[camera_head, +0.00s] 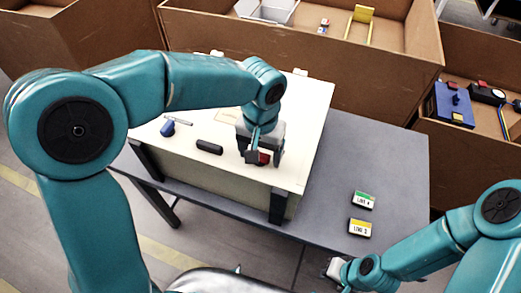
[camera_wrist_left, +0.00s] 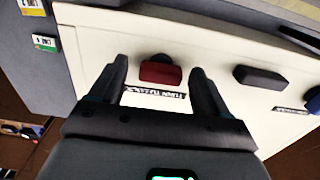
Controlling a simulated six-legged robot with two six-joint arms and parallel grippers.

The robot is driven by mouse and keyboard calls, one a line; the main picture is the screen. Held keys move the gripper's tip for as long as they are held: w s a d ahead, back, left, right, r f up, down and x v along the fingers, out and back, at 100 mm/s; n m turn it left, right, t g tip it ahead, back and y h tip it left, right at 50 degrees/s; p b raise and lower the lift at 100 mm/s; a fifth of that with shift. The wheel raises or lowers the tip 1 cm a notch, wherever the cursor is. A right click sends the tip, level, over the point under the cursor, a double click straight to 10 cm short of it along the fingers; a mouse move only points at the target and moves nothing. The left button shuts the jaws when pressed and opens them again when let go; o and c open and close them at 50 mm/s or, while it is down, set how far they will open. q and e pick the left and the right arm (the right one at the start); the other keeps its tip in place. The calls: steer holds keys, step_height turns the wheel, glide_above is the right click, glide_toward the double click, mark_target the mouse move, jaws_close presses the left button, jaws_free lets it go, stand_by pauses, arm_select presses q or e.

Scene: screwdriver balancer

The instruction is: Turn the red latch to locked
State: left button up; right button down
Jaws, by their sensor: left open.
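The red latch (camera_wrist_left: 160,73) is on the cream panel (camera_wrist_left: 225,50), between the open fingers of my left gripper (camera_wrist_left: 160,85) in the left wrist view. Both fingers stand apart from it there, one on each side. A label with partly hidden lettering lies by the latch. In the head view the red latch (camera_head: 264,157) shows just at the tip of my left gripper (camera_head: 262,155), mostly covered by it. My right gripper (camera_head: 338,268) is at the lower right, off the table's front edge; its fingers are too small to read.
A black handle (camera_head: 209,147) and a blue knob (camera_head: 168,128) sit on the panel left of the latch. Green (camera_head: 364,200) and yellow (camera_head: 360,227) labelled blocks lie on the grey table (camera_head: 395,170). Brown crates stand behind. The table's right side is otherwise clear.

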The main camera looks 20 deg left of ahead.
arm_select(q)
steer(key=shift+w, duration=0.1)
steer(key=c, duration=1.1)
steer(key=shift+o, duration=0.2)
